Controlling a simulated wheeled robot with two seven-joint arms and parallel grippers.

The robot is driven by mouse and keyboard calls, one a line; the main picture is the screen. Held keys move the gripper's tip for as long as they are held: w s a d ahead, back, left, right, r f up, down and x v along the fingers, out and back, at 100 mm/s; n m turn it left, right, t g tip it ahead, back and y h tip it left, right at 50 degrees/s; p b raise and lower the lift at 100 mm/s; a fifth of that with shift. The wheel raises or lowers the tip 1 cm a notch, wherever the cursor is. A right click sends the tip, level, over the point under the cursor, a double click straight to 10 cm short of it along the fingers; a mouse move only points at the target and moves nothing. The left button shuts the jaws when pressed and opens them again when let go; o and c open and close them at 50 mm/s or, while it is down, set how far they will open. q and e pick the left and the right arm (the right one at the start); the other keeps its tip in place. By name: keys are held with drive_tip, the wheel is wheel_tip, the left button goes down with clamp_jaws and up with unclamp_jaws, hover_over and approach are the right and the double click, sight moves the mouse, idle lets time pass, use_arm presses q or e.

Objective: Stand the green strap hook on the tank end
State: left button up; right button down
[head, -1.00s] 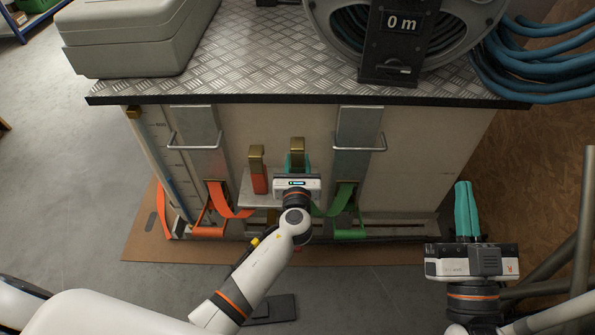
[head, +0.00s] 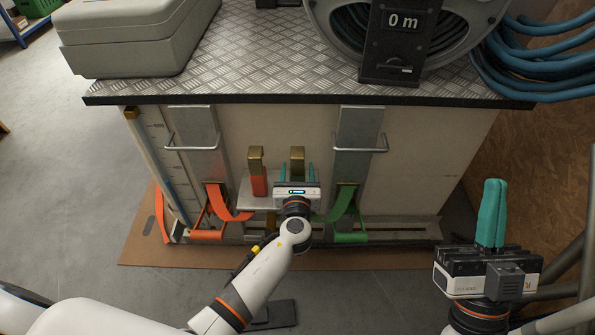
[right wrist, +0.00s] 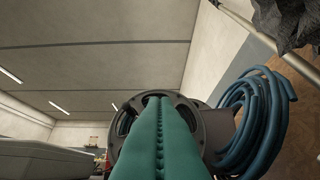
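The green strap hook (head: 297,153) is a brass-coloured upright piece at the cream tank end (head: 415,165). It stands upright beside the orange strap hook (head: 257,172); its lower part and base are hidden by my left gripper (head: 297,173). That gripper's teal fingers are spread, one on each side of the green hook, with gaps showing. The green strap (head: 342,203) hangs to the right of it. My right gripper (head: 491,212) is raised at the right, its teal fingers together and empty. They also show shut in the right wrist view (right wrist: 157,140).
A small pale shelf (head: 258,203) juts from the tank under the orange hook. Metal brackets with bar handles (head: 360,150) flank the hooks. The checker-plate top (head: 270,60) overhangs them, carrying a grey case (head: 130,40) and a hose reel (head: 455,35). Blue hose (head: 530,65) hangs at right.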

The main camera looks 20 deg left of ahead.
idle(0.3)
use_arm(q)
drive_tip(key=shift+r, duration=0.15)
drive_tip(key=f+p+v, duration=0.1)
drive_tip(key=p+v, duration=0.2)
drive_tip(key=v, duration=0.9)
drive_tip(key=s+r+n+t+h, duration=0.1)
drive_tip(key=s+r+n+h, duration=0.2)
drive_tip(key=r+n, duration=0.8)
drive_tip(key=s+r+n+t+h, duration=0.2)
drive_tip(key=s+r+n+h, duration=0.2)
drive_tip(key=r+n, duration=0.7)
drive_tip(key=n+h, duration=0.2)
drive_tip(key=n, duration=0.6)
drive_tip(key=shift+s+a+r+h, duration=0.2)
drive_tip(key=shift+s+a+h, duration=0.1)
drive_tip(key=shift+a, duration=0.1)
use_arm(e)
drive_tip(key=w+f+g+h, duration=0.2)
drive_tip(key=w+f+g, duration=0.3)
drive_tip(key=f+g, duration=0.2)
drive_tip(key=shift+f+h, duration=0.4)
drive_tip(key=shift+f, duration=0.3)
